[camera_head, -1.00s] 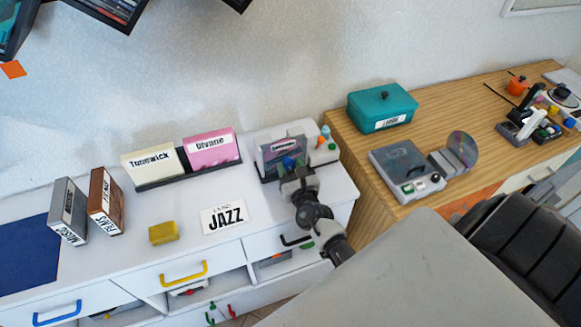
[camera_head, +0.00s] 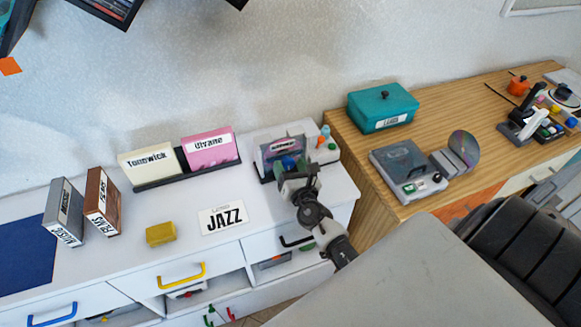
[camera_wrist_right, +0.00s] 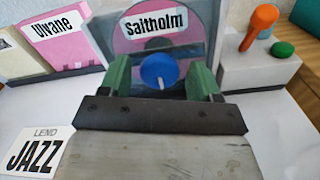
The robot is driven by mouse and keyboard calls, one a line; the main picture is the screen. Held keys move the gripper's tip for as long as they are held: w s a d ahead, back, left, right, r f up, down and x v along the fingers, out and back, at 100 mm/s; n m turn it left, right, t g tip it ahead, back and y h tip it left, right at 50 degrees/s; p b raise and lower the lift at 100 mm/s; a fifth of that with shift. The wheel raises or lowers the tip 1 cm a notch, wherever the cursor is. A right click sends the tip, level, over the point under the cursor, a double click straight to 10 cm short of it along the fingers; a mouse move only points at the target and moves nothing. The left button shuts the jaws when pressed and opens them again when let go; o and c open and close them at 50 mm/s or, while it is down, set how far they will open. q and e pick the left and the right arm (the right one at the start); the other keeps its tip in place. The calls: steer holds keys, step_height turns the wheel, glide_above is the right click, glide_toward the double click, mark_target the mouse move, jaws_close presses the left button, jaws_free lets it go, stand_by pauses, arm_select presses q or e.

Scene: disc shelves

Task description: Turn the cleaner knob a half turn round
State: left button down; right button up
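The cleaner (camera_head: 330,155) is a pale grey device at the right end of the white cabinet top. Its round blue knob (camera_head: 289,162) faces my right gripper (camera_head: 298,172). In the right wrist view the knob (camera_wrist_right: 159,70) carries a white pointer line aimed down. Behind it stands a clear case with a pink disc labelled Saitholm (camera_wrist_right: 152,20). My right gripper's two green fingers (camera_wrist_right: 161,76) are apart, one on each side of the knob's lower part, with gaps visible beside it. My left gripper is not in view.
A JAZZ card (camera_head: 223,217), yellow block (camera_head: 160,233) and rack with Tonewick (camera_head: 148,163) and Ulvane (camera_head: 210,150) cases lie left. The cleaner's orange lever (camera_wrist_right: 260,24) and green button (camera_wrist_right: 283,49) sit right of the knob. A wooden counter (camera_head: 350,165) stands beyond.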

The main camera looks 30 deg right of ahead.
steer(key=shift+o, duration=0.3)
steer(key=shift+s+a+f, duration=0.1)
steer(key=shift+s+a, duration=0.05)
steer(key=shift+s, duration=0.35)
steer(key=b+v, duration=0.2)
steer(key=v, duration=0.7)
steer(key=shift+s, duration=0.45)
